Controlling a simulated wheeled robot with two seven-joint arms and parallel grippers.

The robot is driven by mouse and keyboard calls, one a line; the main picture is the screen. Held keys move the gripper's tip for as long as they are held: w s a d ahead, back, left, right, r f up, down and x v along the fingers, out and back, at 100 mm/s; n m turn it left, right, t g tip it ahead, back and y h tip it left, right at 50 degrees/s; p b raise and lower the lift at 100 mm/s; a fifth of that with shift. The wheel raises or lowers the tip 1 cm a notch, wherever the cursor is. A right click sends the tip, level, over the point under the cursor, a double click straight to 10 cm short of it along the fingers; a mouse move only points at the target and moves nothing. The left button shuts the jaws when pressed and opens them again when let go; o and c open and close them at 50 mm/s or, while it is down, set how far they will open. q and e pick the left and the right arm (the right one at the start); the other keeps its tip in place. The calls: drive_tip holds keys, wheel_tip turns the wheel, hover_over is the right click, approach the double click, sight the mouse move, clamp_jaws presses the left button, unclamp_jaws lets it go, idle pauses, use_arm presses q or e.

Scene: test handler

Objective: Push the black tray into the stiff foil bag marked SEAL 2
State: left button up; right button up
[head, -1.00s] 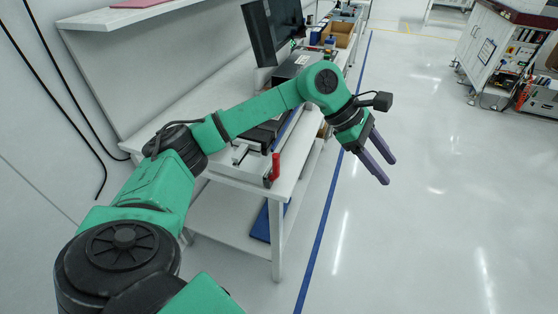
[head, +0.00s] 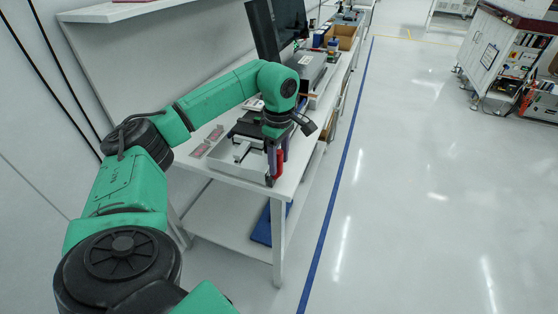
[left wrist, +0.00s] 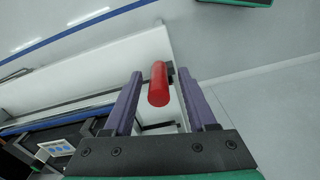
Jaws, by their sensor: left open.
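My left gripper (head: 276,166) points down at the front corner of the white workbench, with its purple fingers open. A red handle (left wrist: 158,84) stands between the two fingers in the left wrist view; I see no clear sign of it being gripped. It belongs to a fixture on the bench (head: 226,155), partly hidden by my gripper. A black item (head: 246,127) lies behind the fixture; I cannot tell whether it is the black tray. Two small pinkish flat pieces (head: 200,150) lie left of the fixture. No SEAL 2 marking is readable. My right gripper is out of view.
A black monitor (head: 262,32) and a grey box (head: 308,66) stand farther back on the bench, with a cardboard box (head: 341,36) behind. A blue item (head: 262,224) lies on the lower shelf.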

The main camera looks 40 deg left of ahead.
use_arm(q)
drive_tip(key=shift+w+f, duration=0.1)
drive_tip(key=shift+f, duration=0.3)
clamp_jaws()
idle(1.1)
